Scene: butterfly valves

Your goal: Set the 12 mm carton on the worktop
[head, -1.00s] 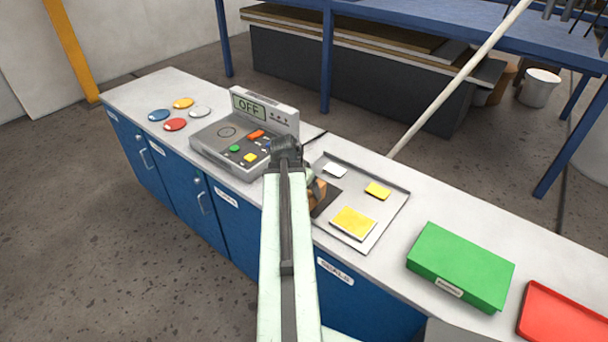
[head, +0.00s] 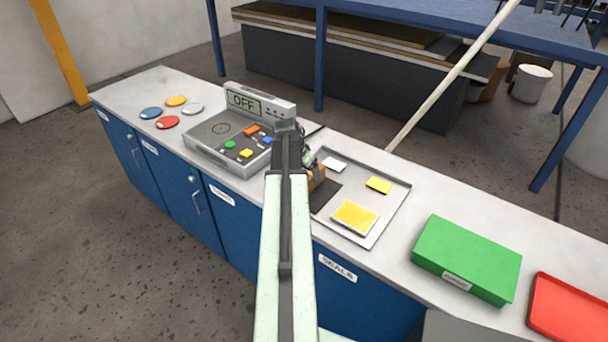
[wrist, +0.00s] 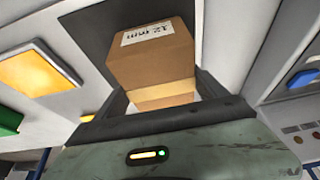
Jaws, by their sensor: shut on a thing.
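The 12 mm carton (wrist: 152,52) is a brown cardboard box with a white label reading "12 mm" and a paler tape band. My gripper (wrist: 165,112) is shut on it. In the head view my gripper (head: 303,152) is partly hidden behind my arm, and only a side of the carton (head: 317,176) shows. The carton is over the left end of the grey tray (head: 382,222), near its dark patch; I cannot tell whether it touches anything below. The pale worktop (head: 395,265) runs across the head view.
The scale-like device (head: 225,155) reading OFF stands just left of my gripper. The tray holds yellow and white flat pieces. A green box (head: 466,258) and red tray (head: 570,308) lie to the right. Coloured discs (head: 167,122) lie far left. Bare worktop shows between the tray and green box.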

